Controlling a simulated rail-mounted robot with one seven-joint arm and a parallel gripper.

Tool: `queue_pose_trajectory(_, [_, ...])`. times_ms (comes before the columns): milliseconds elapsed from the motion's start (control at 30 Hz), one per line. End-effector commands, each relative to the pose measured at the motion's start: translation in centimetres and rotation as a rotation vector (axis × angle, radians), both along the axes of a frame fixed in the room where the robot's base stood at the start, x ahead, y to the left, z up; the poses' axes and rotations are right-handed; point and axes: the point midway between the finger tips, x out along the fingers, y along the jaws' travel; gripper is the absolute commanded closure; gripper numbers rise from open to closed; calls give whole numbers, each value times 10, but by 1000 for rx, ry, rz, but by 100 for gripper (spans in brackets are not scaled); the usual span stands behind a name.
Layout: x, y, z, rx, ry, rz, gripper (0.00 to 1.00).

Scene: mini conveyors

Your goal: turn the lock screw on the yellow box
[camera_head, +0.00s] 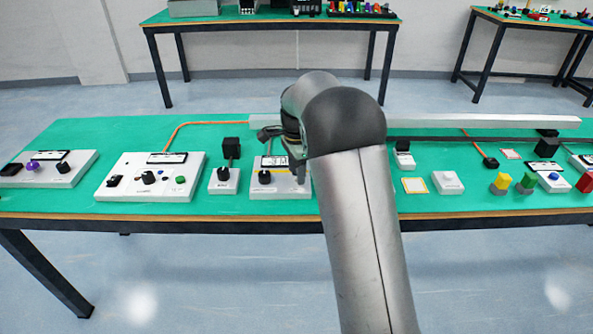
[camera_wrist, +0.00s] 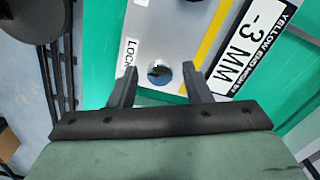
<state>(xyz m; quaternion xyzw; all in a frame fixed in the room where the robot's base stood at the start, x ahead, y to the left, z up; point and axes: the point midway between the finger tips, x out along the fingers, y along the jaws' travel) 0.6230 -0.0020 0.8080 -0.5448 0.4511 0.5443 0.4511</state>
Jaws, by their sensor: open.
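In the wrist view, a pale grey box (camera_wrist: 183,22) has a yellow stripe (camera_wrist: 209,40) and a black-and-white label (camera_wrist: 252,42) reading "YELLOW" and "-3 MM". A small round shiny lock screw (camera_wrist: 159,72) sits on its face near the "LOCK" lettering. My gripper (camera_wrist: 160,69) is open and empty, with one dark finger on each side of the screw in the picture. I cannot tell whether the fingertips are level with the screw or above it.
A green table (camera_head: 75,135) carries several white control boxes, including one with a black knob (camera_head: 265,177) beside my arm. A long pale rail (camera_head: 470,122) runs along the back right.

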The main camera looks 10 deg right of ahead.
Motion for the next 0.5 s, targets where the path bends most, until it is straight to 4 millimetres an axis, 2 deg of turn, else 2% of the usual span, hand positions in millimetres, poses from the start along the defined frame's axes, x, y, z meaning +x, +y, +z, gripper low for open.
queue_pose_trajectory(233, [0,0,-1,0,0,0,55])
queue_pose_trajectory(267, [0,0,-1,0,0,0,61])
queue_pose_trajectory(400, [0,0,-1,0,0,0,100])
queue_pose_trajectory(500, [0,0,-1,0,0,0,100])
